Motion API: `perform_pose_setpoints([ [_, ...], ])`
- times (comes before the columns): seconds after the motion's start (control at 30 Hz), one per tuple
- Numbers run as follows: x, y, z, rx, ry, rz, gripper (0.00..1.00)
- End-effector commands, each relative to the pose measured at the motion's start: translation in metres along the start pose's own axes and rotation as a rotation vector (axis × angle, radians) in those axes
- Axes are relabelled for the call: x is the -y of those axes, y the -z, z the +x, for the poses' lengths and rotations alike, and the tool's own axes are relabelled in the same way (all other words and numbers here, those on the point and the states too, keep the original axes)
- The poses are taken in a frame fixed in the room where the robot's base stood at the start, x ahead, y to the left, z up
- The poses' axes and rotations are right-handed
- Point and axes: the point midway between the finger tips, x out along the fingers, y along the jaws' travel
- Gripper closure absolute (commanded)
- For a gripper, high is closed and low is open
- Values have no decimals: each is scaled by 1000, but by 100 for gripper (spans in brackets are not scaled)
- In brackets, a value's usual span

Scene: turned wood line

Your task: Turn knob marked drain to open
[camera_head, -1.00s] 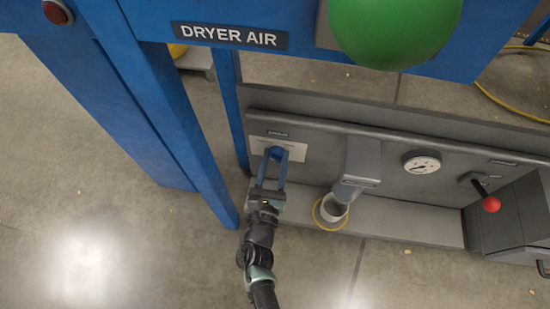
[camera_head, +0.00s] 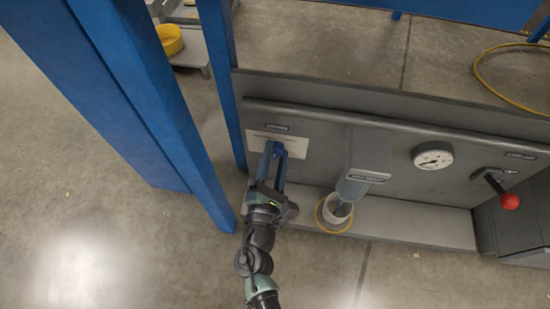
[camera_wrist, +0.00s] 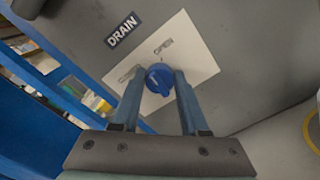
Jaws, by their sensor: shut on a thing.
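The drain knob (camera_wrist: 160,78) is a round blue knob on a white plate (camera_wrist: 203,66) in the wrist view. A dark label reading DRAIN (camera_wrist: 123,30) sits beside the plate. Faint markings on the plate surround the knob; one near the top right seems to read OPEN. My gripper (camera_wrist: 160,82) has its two blue fingers shut on the knob, one on each side. In the head view my gripper (camera_head: 271,150) reaches the white plate (camera_head: 297,147) at the panel's left, and its fingers mostly hide the knob.
A blue post (camera_head: 150,100) stands close to the left of my arm. A spout (camera_head: 366,160) over a white cup (camera_head: 337,209), a gauge (camera_head: 432,159) and a red-tipped lever (camera_head: 509,201) lie to the right. The floor in front is mostly clear.

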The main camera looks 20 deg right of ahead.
Motion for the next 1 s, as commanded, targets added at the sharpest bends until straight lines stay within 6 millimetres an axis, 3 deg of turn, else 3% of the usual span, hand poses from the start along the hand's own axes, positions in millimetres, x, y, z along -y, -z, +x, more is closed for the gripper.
perform_pose_setpoints([
  [0.5,1,2,-1,-6,0,464,100],
  [1.0,2,2,-1,-3,1,695,100],
])
